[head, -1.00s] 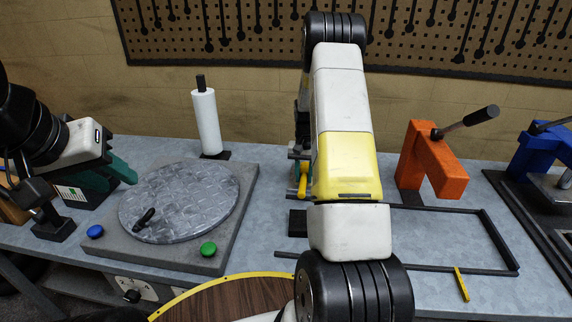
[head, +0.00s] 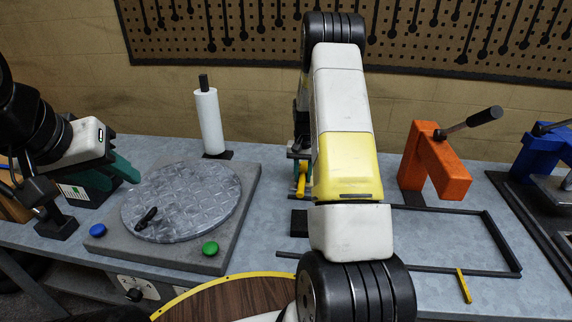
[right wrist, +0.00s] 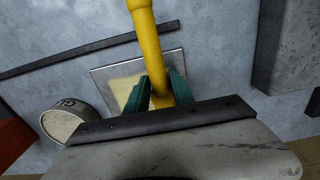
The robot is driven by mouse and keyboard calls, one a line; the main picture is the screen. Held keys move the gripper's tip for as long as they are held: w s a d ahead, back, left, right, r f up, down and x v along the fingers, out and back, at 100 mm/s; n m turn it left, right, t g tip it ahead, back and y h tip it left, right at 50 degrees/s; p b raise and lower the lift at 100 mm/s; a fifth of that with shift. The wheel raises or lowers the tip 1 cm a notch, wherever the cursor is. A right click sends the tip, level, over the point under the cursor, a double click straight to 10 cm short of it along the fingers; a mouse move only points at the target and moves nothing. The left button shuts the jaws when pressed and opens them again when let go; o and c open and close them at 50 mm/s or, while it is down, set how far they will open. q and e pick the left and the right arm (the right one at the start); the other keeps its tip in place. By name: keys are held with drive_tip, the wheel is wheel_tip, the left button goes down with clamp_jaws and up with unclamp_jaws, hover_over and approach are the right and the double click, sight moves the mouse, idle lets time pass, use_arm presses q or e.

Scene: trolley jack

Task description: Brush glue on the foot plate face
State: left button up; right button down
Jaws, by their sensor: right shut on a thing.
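My right gripper (right wrist: 160,92) is shut on a yellow-handled tool (right wrist: 143,25), which passes between its green fingers. The brush end is hidden behind the gripper. Beyond the fingers, in the right wrist view, is a square grey plate (right wrist: 170,66), seemingly the foot plate, with a pale yellow patch (right wrist: 122,88) on part of its face. I cannot tell whether the brush touches it. A round can (right wrist: 68,122) with partly hidden lettering is left of the plate.
A grey turntable (head: 190,195) with a black handle and blue and green buttons is at the left. A white paper roll (head: 209,120) stands behind it.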

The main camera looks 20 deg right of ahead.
drive_tip(key=shift+s+d+f, duration=0.1)
drive_tip(key=shift+s+d, duration=0.15)
drive_tip(key=shift+d, duration=0.3)
drive_tip(key=shift+r, duration=3.55)
drive_tip(key=s+a, duration=0.1)
drive_tip(key=a, duration=0.1)
drive_tip(key=s+a+f+n, duration=0.1)
drive_tip(key=a, duration=0.2)
drive_tip(key=s+a+n, duration=0.1)
drive_tip(key=a, duration=0.2)
drive_tip(key=shift+s+f, duration=0.2)
drive_tip(key=shift+s, duration=0.2)
drive_tip(key=s+a+n, duration=0.1)
drive_tip(key=s+a, duration=0.1)
drive_tip(key=s+a+n, duration=0.1)
drive_tip(key=s+a, duration=0.1)
drive_tip(key=a, duration=0.1)
drive_tip(key=s+a+f+n, duration=0.1)
drive_tip(key=s+a, duration=0.1)
drive_tip(key=shift+a+f, duration=0.1)
drive_tip(key=shift+a, duration=0.1)
drive_tip(key=shift+s+a, duration=0.35)
drive_tip(key=shift+s, duration=0.05)
drive_tip(key=shift+f, duration=0.1)
